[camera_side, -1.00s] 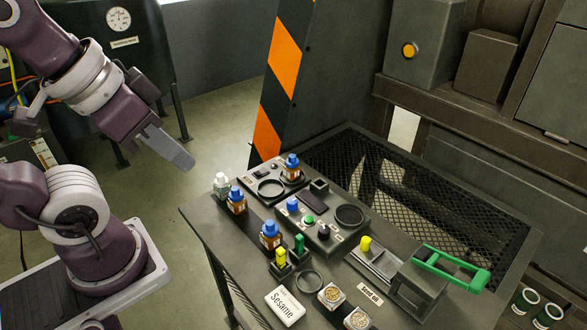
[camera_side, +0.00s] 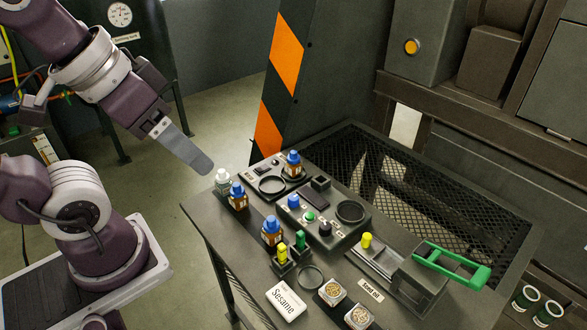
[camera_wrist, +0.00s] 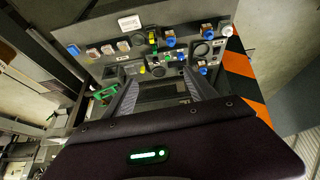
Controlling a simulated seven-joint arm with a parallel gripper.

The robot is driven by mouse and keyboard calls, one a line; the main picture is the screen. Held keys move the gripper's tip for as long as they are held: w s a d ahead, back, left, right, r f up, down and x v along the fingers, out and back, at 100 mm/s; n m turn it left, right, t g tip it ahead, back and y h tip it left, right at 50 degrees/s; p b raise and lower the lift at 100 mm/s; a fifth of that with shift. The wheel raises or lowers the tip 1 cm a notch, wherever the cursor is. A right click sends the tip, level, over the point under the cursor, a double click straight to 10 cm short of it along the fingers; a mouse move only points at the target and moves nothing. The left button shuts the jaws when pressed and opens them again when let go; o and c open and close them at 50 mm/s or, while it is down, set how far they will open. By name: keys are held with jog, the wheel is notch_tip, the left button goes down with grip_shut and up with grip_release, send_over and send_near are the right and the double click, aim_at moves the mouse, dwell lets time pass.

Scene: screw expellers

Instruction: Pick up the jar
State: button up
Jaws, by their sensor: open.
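Several small amber jars with blue caps stand upright on the dark worktable. One jar (camera_side: 238,201) is near the table's left edge, another (camera_side: 271,237) is nearer the front, and a third (camera_side: 293,168) is on the panel at the back. A pale, white-capped jar (camera_side: 222,183) stands at the far left corner. Which one the task means cannot be told. My gripper (camera_side: 203,164) is open and empty, to the left of and above the white-capped jar, apart from all jars. In the wrist view, its fingers (camera_wrist: 163,92) are spread, with the jars (camera_wrist: 206,29) beyond them.
A dark control panel (camera_side: 328,226) with rings, knobs and buttons lies on the worktable. A white Sesame card (camera_side: 286,301), small seed containers (camera_side: 333,291) and a green-handled press (camera_side: 451,262) are nearer the front. A striped orange-black post (camera_side: 277,100) rises behind the table.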

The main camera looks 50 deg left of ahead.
jog(key=w+r+n+g+h, duration=0.15)
jog(key=w+n, duration=0.25)
jog(key=w, duration=0.4)
jog(key=n+g+y, duration=0.2)
jog(key=n+g, duration=0.2)
jog(key=n, duration=1)
send_over(294, 158)
jog(key=f, duration=2.7)
jog(key=shift+w+a+f, duration=0.15)
jog(key=shift+w+f, duration=0.05)
jog(key=shift+f, duration=0.05)
notch_tip(294, 158, down, 8)
jog(key=shift+w+a+r, duration=0.1)
grip_shut()
